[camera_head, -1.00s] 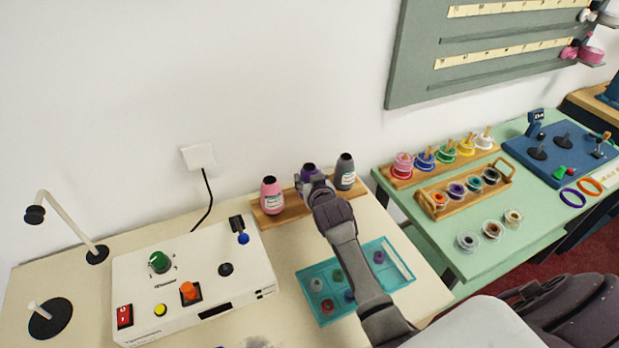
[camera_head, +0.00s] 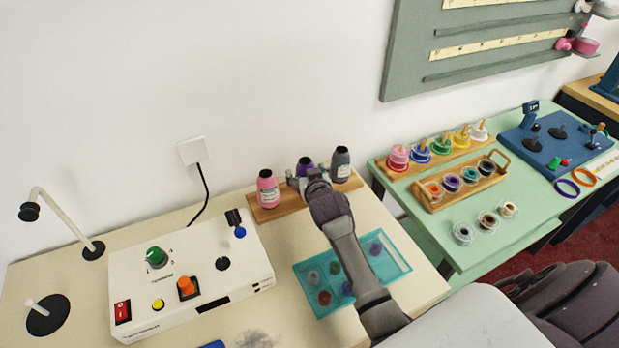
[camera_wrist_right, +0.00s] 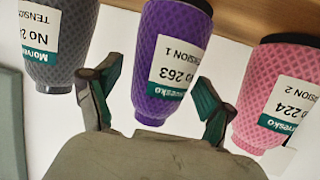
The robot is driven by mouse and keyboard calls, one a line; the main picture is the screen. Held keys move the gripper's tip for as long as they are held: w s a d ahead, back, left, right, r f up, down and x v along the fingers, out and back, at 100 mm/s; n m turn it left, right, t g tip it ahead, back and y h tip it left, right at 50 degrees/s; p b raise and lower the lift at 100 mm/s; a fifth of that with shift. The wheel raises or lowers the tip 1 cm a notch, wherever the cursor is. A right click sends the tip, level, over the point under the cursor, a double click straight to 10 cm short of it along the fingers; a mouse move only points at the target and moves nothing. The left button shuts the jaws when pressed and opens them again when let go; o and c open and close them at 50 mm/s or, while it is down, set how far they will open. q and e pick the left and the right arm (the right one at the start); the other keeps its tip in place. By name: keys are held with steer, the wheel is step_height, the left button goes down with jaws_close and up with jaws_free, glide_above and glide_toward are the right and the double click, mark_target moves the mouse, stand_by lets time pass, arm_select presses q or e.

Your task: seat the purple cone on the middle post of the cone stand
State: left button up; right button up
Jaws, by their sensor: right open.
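The purple cone (camera_head: 304,169) stands upright at the middle place of the wooden cone stand (camera_head: 292,204), between a pink cone (camera_head: 268,190) and a grey cone (camera_head: 341,166). Its foot and the post are hidden, so I cannot tell how deeply it sits. My right gripper (camera_head: 310,178) is in front of it. In the wrist view the purple cone (camera_wrist_right: 172,60) shows between the two spread fingers (camera_wrist_right: 160,72), with gaps on both sides. The pink cone (camera_wrist_right: 280,95) and grey cone (camera_wrist_right: 52,42) flank it. My left gripper is out of view.
A white control box (camera_head: 190,280) stands to the left. A teal tray (camera_head: 320,308) with small spools lies under my right forearm. The green table (camera_head: 480,255) at right holds spool racks. Bare counter lies between box and tray.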

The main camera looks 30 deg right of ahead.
steer(key=v, duration=1.1)
steer(key=shift+s, duration=0.25)
steer(key=shift+r, duration=0.1)
